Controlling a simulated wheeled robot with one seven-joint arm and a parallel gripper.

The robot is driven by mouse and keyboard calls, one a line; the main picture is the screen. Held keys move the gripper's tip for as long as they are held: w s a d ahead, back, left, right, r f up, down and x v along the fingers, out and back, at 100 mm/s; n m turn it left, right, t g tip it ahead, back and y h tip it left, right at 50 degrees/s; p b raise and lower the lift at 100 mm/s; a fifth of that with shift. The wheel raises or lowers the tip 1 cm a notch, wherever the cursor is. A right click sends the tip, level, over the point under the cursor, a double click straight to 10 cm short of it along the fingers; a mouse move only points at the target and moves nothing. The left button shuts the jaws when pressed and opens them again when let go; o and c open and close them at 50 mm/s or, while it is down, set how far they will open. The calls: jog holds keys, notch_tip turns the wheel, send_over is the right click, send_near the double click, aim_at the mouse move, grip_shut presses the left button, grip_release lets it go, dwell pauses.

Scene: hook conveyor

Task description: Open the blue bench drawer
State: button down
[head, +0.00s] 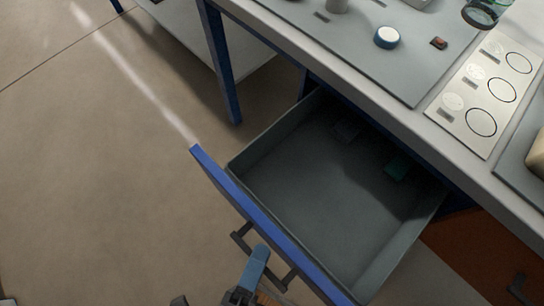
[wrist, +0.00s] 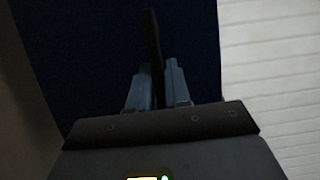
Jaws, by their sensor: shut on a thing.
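The blue bench drawer (head: 262,212) is pulled well out from under the bench in the head view. A dark bar handle (head: 240,236) runs along the blue front. My gripper (head: 256,268) is at the handle, shut on it. In the wrist view, the two blue fingers (wrist: 155,85) close on the dark handle (wrist: 152,35) before the dark blue drawer front (wrist: 85,45).
The bench top (head: 345,62) holds a blue-and-white round knob (head: 387,37), a small brown item (head: 438,43) and a pale plate with circles (head: 489,95). An orange-brown drawer front (head: 478,255) is at lower right. A blue bench leg (head: 222,70) stands behind. The floor at left is clear.

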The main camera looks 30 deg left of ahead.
jog(key=shift+s+a, duration=0.15)
jog(key=shift+s, duration=0.3)
jog(key=c, duration=1.2)
grip_release()
jog(key=shift+o, duration=0.2)
jog(key=s+d, duration=0.1)
jog(key=s, duration=0.6)
jog(key=shift+s, duration=0.35)
jog(key=shift+d, duration=0.15)
